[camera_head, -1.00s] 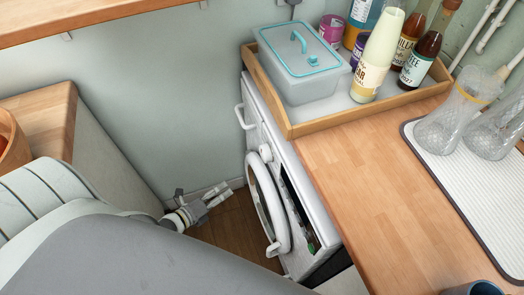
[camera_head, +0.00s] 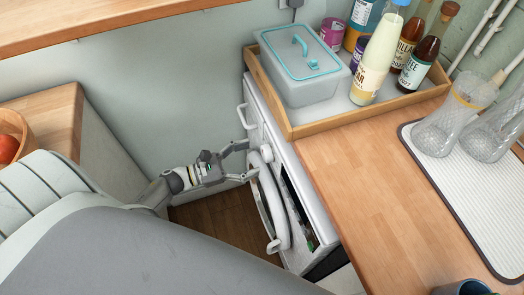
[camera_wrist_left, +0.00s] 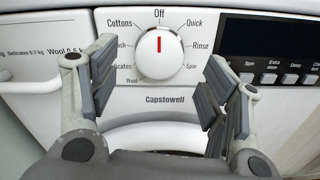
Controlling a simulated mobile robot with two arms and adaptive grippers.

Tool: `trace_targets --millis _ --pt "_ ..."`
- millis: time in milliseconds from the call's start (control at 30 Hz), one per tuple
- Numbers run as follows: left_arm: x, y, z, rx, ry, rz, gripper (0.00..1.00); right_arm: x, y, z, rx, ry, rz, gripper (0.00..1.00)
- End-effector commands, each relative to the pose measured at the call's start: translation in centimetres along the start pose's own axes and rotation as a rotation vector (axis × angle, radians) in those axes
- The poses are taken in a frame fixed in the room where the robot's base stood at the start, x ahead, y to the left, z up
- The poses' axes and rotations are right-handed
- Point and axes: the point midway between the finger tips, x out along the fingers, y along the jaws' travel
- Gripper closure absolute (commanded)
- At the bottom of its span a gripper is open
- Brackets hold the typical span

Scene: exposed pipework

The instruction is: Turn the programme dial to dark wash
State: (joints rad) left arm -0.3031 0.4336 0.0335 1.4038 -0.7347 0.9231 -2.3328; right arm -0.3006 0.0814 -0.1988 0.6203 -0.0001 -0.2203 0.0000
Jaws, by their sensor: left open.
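The programme dial (camera_wrist_left: 160,54) is a round white knob on the washing machine's (camera_wrist_left: 40,110) front panel. Its red mark points up at "Off". Labels around it include Cottons, Quick, Rinse, Spin, Wool and Delicates; one ending in "ash" is partly hidden by a finger. In the head view the dial (camera_head: 266,153) shows small on the machine's front. My left gripper (camera_head: 248,160) is open in front of it. In the left wrist view one finger stands to each side of the dial, with gaps between. My right gripper is not in view.
A display with buttons (camera_wrist_left: 270,75) lies right of the dial. A worktop (camera_head: 390,210) above carries a wooden tray (camera_head: 320,127) with a lidded box and bottles, and glass vessels (camera_head: 447,125) on a mat.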

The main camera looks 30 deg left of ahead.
Motion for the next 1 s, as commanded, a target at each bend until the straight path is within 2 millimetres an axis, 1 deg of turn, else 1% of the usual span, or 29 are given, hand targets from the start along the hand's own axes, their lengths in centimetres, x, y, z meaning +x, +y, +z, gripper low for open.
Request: trace_targets --millis 33,100,200,300,433,633,667,1000 --pt "1.1 0.1 0.3 -0.002 -0.002 0.002 0.29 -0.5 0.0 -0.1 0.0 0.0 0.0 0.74" --pt "2.2 0.1 0.2 -0.001 -0.001 0.001 0.29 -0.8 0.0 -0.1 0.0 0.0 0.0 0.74" --pt "3.5 0.0 0.1 -0.003 0.0 0.001 0.29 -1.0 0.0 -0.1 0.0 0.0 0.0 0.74" --pt "4.2 0.1 0.0 -0.003 0.001 0.002 0.29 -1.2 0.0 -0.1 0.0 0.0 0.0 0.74" --pt "4.6 0.0 -0.1 -0.003 0.002 0.002 0.29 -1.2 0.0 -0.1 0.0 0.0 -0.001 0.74" --pt "4.6 0.0 -0.1 -0.003 0.002 0.001 0.29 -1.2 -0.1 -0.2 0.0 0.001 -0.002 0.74" --pt "4.6 0.0 -0.1 -0.003 0.002 0.001 0.31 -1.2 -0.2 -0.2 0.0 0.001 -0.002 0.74" --pt "4.6 0.0 -0.1 -0.003 0.002 0.001 0.74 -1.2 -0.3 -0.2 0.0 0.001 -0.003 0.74"
